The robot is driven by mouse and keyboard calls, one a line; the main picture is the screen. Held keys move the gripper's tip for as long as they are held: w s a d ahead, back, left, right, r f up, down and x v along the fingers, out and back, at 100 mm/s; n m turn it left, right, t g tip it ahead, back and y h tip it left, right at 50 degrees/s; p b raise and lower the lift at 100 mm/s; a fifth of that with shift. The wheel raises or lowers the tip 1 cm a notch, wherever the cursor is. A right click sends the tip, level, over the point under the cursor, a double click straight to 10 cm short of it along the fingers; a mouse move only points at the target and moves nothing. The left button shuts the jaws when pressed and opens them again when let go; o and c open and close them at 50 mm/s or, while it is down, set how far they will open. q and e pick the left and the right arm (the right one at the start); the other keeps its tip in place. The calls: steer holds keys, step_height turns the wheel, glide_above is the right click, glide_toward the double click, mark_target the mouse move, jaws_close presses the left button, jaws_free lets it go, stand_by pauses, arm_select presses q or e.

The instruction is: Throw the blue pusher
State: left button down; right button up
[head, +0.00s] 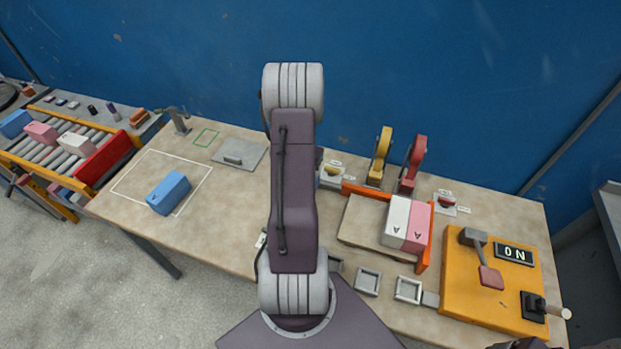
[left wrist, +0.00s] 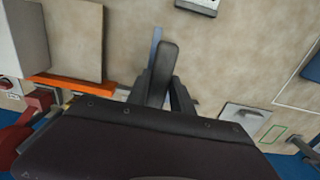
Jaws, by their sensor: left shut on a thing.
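The left wrist view shows my left gripper (left wrist: 166,75), its dark fingers closed together above the table. A narrow blue strip, which looks like part of the blue pusher (left wrist: 156,38), shows beside the fingertips. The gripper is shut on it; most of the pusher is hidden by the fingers. In the head view, my arm stands across the middle and hides the gripper and the pusher. My right gripper is not clearly seen in either view.
A blue block (head: 168,192) sits at a white outlined rectangle. White (head: 396,221) and pink (head: 418,227) blocks stand against an orange fence (head: 424,250). Yellow (head: 380,156) and red (head: 413,163) clamps stand behind. A yellow panel (head: 470,310) reads ON. A roller conveyor (head: 55,148) is at left.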

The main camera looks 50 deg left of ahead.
arm_select(q)
steer(key=shift+a+r, duration=0.1)
steer(key=shift+a, duration=0.1)
steer(key=c, duration=1.5)
jaws_free()
steer(key=o, duration=0.4)
steer(key=shift+s+a, duration=0.15)
step_height(320, 180, up, 9)
steer(key=shift+f+b, duration=0.1)
steer(key=shift+b, duration=0.35)
